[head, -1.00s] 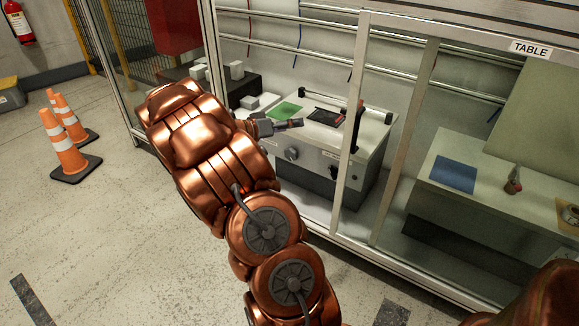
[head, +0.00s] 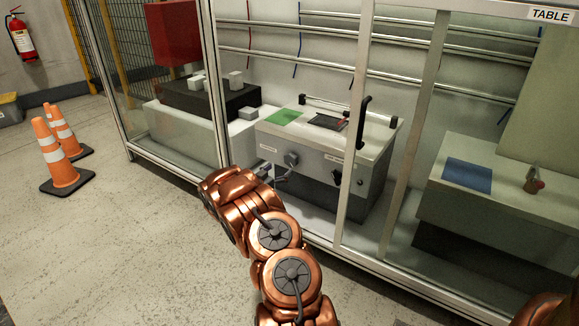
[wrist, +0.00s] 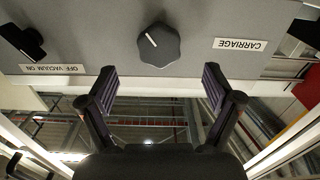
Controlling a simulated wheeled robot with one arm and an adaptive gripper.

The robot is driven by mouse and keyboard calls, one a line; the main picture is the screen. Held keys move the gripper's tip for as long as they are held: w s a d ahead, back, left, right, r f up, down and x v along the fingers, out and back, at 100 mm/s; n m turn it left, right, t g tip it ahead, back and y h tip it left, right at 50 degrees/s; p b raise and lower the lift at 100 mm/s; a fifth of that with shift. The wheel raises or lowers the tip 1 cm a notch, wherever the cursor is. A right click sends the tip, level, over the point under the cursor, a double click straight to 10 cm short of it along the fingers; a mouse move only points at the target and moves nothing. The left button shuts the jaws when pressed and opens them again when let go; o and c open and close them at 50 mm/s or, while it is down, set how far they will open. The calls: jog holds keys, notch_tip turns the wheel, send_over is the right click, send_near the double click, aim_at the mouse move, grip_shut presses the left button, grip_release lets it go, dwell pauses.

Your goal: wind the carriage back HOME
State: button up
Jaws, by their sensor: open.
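The dark round knob (head: 292,159) is on the front panel of the grey bench unit (head: 315,160), beside the CARRIAGE label (wrist: 240,45). In the wrist view, which is upside down, the knob (wrist: 158,45) carries a white pointer line slanted off vertical. My gripper (wrist: 160,85) is open and empty. Its fingers are spread to either side of the knob's line but lie short of it, apart from it. In the head view my gripper (head: 273,172) is low in front of the panel, just below the knob. I cannot tell which part on top is the carriage.
A black switch (wrist: 24,42) labelled OFF VACUUM ON sits across the panel. A green pad (head: 284,117) and a dark plate (head: 327,122) lie on the unit's top. A frame post (head: 357,130) stands close by at right. Orange cones (head: 55,155) stand on the floor at left.

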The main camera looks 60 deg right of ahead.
aim_at(289, 161)
jog(key=d+b, duration=0.1)
jog(key=d, duration=0.6)
jog(key=shift+d+b, duration=0.15)
jog(key=shift+b, duration=0.25)
jog(key=shift+r, duration=0.1)
jog(key=c, duration=1.1)
